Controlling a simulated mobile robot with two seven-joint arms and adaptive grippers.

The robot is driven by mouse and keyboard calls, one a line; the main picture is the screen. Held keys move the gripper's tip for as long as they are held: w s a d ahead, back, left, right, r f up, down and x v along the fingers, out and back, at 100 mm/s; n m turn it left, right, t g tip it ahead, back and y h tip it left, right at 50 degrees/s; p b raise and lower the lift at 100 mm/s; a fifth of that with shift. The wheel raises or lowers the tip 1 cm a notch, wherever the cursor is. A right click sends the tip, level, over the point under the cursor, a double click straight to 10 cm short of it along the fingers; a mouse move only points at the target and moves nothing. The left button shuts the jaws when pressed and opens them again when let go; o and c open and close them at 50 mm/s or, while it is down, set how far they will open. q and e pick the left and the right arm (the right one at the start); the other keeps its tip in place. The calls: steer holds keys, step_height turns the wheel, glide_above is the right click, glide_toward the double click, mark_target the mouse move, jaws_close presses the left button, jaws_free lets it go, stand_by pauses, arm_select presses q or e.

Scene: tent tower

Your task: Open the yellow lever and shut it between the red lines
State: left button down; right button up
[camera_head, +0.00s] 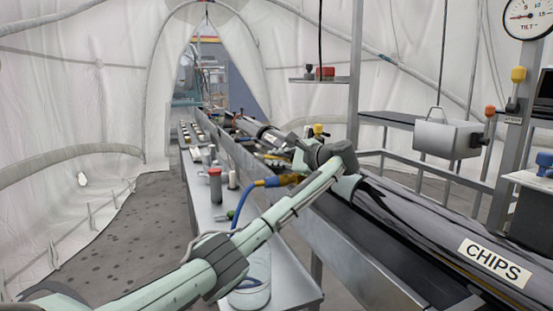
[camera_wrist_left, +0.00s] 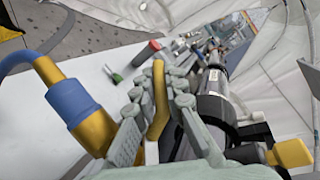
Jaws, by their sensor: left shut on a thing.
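The yellow lever (camera_wrist_left: 159,100) is a curved bar standing between the fingers of my left gripper (camera_wrist_left: 157,85) in the left wrist view. The fingers are shut on it from both sides. In the head view my left gripper (camera_head: 297,152) is over the black pipe line, partly hidden by its own wrist, and I cannot make out the lever's angle there. I cannot make out any red lines in either view. My right gripper is not in view.
A blue hose with yellow fittings (camera_wrist_left: 75,105) is close left of the fingers. A yellow knob (camera_wrist_left: 290,153) is at the right. A red-capped can (camera_head: 215,185) and a glass jar (camera_head: 253,275) stand on the bench. The CHIPS pipe (camera_head: 450,235) runs along the right.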

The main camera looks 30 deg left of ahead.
arm_select(q)
steer(key=shift+d, duration=0.1)
stand_by(0.4)
steer(key=c, duration=1.6)
jaws_free()
steer(key=v, duration=1.2)
steer(key=shift+w, duration=0.1)
